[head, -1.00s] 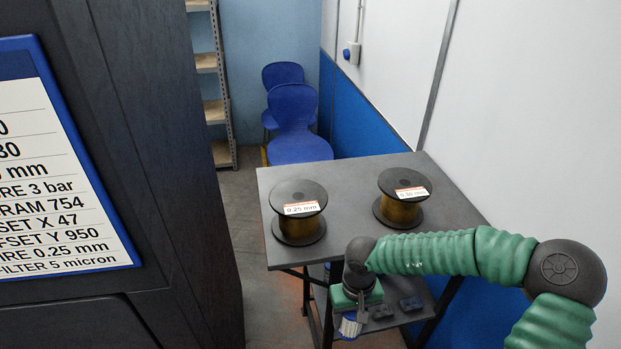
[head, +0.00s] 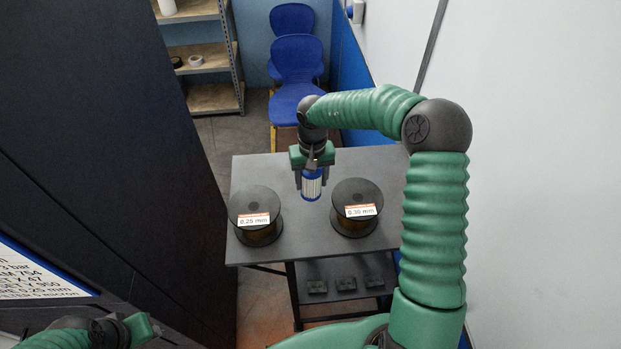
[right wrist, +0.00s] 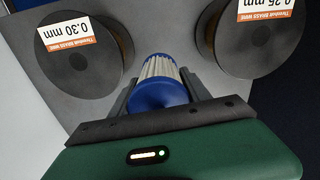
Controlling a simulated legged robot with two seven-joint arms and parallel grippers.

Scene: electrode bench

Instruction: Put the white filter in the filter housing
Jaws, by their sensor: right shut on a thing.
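The white filter (head: 312,184), pleated with blue end caps, is held by my right gripper (head: 310,178) above the table, behind and between the two wire spools. In the right wrist view, the fingers of the right gripper (right wrist: 155,92) are on both sides of the filter (right wrist: 158,68), with a blue cap toward the palm. Part of my left gripper (head: 138,328) shows at the lower left; its fingers cannot be made out. I cannot pick out the filter housing in either view.
The 0.25 mm spool (head: 256,219) and 0.30 mm spool (head: 357,210) stand on the grey table (head: 282,167). A lower shelf (head: 330,266) holds several small dark blocks. A dark cabinet (head: 110,120) fills the left; a white wall (head: 540,150) bounds the right.

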